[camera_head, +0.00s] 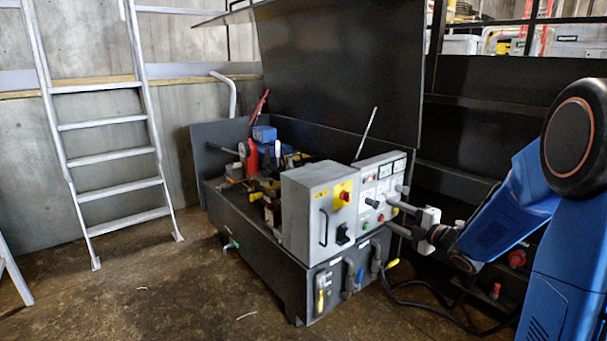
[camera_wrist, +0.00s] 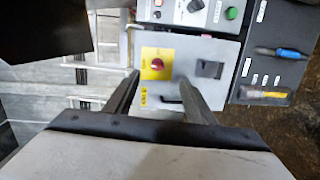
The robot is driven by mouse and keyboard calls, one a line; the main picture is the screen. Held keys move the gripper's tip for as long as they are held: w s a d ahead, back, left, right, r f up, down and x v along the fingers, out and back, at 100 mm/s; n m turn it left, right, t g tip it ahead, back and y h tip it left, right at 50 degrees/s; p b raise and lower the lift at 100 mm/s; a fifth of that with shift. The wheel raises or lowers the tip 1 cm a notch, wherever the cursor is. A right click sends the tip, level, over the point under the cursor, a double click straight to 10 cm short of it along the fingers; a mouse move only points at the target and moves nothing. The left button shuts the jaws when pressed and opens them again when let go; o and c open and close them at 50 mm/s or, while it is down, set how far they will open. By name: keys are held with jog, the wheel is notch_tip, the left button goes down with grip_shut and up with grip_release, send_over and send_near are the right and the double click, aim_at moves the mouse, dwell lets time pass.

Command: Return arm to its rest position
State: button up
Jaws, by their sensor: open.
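My blue arm comes in from the right in the head view. My gripper (camera_head: 390,212) is at its end, in front of the right part of the grey control panel, and its two fingers point left. In the wrist view my gripper (camera_wrist: 158,84) shows its two dark fingers apart with nothing held between them. The grey switch box (camera_wrist: 212,52) with a red knob (camera_wrist: 159,62) on a yellow plate is seen beyond the fingertips. I cannot tell whether a finger touches the panel.
The panel face (camera_head: 375,190) and hanging tools are close to my gripper. A dark shelf rack (camera_head: 470,120) stands behind my arm. A ladder (camera_head: 110,155) leans at left; the front floor is mostly clear.

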jog(key=s+d+r+m+g+h, duration=0.2)
jog(key=s+m+h, duration=0.3)
jog(key=s+m, duration=0.2)
jog(key=s+d+r+m+g+h, duration=0.1)
jog(key=s+d+r+m+h, duration=0.15)
jog(key=s+m+h, duration=0.4)
jog(key=s+a+f+m+g+y, duration=0.1)
jog(key=s+a+f+m+g, duration=0.1)
jog(key=s, duration=0.7)
jog(key=s+a+f+m+g+y, duration=0.1)
jog(key=s+a+f+m+g, duration=0.1)
jog(key=s, duration=0.8)
jog(key=s+a+f+m+g+y, duration=0.1)
jog(key=s+a+f+m+g, duration=0.1)
jog(key=s, duration=0.8)
jog(key=a+m+g, duration=0.1)
jog(key=a+m, duration=0.1)
jog(key=m, duration=0.1)
jog(key=shift+s+m, duration=0.15)
jog(key=shift+m, duration=0.2)
